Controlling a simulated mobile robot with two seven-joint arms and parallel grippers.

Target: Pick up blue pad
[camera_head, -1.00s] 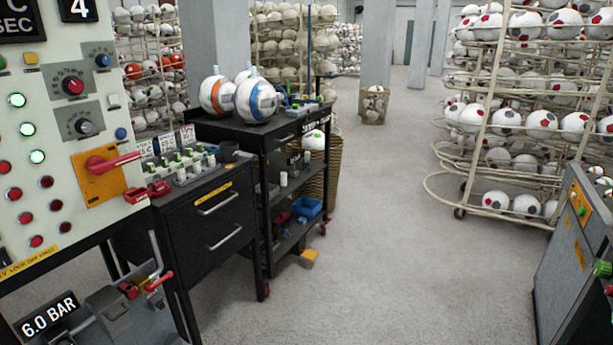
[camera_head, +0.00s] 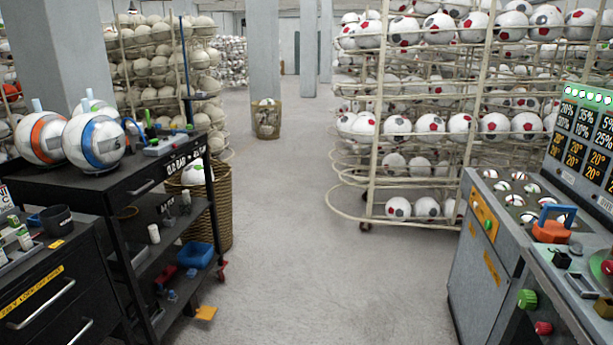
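I cannot make out for certain which thing is the blue pad. Several blue items show. A blue tray (camera_head: 195,255) sits on the lower shelf of the black cart at left. A blue handle (camera_head: 556,214) stands on an orange block (camera_head: 551,232) on the grey console at right. Small blue and green items (camera_head: 165,144) lie on the cart's top, beside a ball with a blue band (camera_head: 94,142) and a ball with an orange band (camera_head: 42,138). Neither of my grippers is in view.
The black cart (camera_head: 128,185) and a black drawer unit (camera_head: 50,290) stand at left. The grey console (camera_head: 485,255) with knobs and displays stands at right. Wire racks of balls (camera_head: 367,165) and a wicker basket (camera_head: 267,120) are behind. The floor (camera_head: 290,240) between is clear.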

